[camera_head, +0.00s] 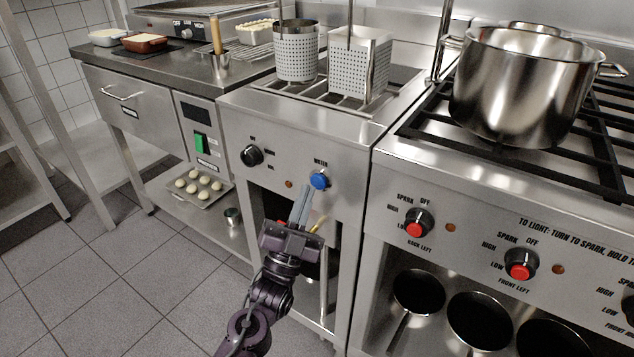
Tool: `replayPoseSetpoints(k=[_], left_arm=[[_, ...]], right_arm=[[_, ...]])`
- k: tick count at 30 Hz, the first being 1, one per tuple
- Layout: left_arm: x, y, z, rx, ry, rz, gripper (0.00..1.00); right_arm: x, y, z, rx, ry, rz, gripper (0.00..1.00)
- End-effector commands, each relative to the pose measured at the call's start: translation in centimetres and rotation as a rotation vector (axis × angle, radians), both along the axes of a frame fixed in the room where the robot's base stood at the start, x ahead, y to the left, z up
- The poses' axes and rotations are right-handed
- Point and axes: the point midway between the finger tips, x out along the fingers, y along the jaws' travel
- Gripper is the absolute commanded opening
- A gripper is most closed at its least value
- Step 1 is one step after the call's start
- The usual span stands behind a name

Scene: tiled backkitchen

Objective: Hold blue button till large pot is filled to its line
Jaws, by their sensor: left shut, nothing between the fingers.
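The blue button (320,180) sits on the steel front panel of the middle unit, below the word "WATER". My left gripper (305,190) is shut and empty, its fingertips pointing up just beside the button's left edge. I cannot tell whether they touch it. The large steel pot (523,85) stands on the stove grate at the right. Its inside, water level and line are hidden from this angle. My right gripper is not in view.
A black knob (252,156) is left of the button. Red-centred stove knobs (417,222) line the right panel. Perforated baskets (358,65) stand above the button. A tray of round pieces (201,186) lies on the lower shelf. The tiled floor (120,270) at left is clear.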

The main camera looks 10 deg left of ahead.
Motion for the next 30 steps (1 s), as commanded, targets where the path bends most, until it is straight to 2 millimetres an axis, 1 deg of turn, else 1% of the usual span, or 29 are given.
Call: replayPoseSetpoints(k=[10, 30], left_arm=[[0.8, -0.3, 0.0, -0.001, 0.000, 0.001, 0.00], [1.1, -0.4, 0.0, -0.001, 0.000, 0.001, 0.00]], right_arm=[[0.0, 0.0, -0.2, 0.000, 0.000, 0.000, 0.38], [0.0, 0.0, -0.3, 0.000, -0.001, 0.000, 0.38]])
